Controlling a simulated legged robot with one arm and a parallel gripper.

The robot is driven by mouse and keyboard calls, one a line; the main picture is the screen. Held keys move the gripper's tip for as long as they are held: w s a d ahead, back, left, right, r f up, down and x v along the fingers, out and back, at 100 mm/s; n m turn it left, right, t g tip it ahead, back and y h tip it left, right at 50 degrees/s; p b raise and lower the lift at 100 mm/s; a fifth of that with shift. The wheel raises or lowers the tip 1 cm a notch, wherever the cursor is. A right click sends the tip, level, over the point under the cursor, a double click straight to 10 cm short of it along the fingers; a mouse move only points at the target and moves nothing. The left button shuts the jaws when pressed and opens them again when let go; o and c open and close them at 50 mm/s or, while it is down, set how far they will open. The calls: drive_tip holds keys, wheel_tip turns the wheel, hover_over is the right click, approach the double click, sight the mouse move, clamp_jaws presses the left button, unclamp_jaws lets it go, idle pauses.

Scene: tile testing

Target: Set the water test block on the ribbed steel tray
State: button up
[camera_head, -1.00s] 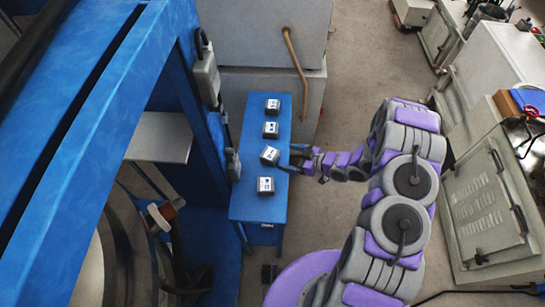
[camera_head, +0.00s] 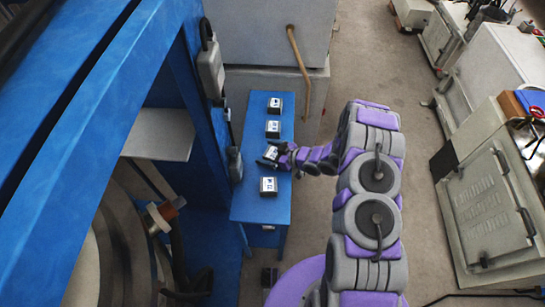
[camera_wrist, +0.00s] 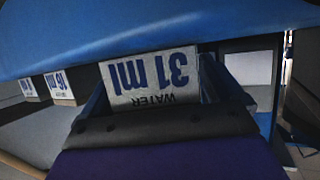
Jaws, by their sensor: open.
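The water test block (camera_wrist: 150,80) fills the middle of the wrist view, its white label reading "31 ml WATER" upside down. In the head view it is the turned block (camera_head: 270,152), third from the back on a blue table (camera_head: 246,205). My gripper (camera_head: 274,157) reaches in from the right, with its open jaws around or right at this block. In the wrist view, dark finger parts show on both sides of the label. Contact cannot be told. I cannot make out a ribbed steel tray in either view.
Other labelled blocks stand behind the water block (camera_head: 273,128) and in front of it (camera_head: 268,186). A blue machine frame (camera_head: 75,120) rises left of the table, with a plain grey plate (camera_head: 158,134). A grey cabinet (camera_head: 265,35) stands behind.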

drive_tip(key=shift+a+f, duration=0.1)
drive_tip(key=shift+a, duration=0.1)
drive_tip(key=shift+d, duration=0.3)
drive_tip(key=shift+c, duration=0.5)
drive_tip(key=shift+d, duration=0.15)
drive_tip(key=c, duration=0.3)
drive_tip(key=shift+a, duration=0.25)
drive_tip(key=c, duration=1.1)
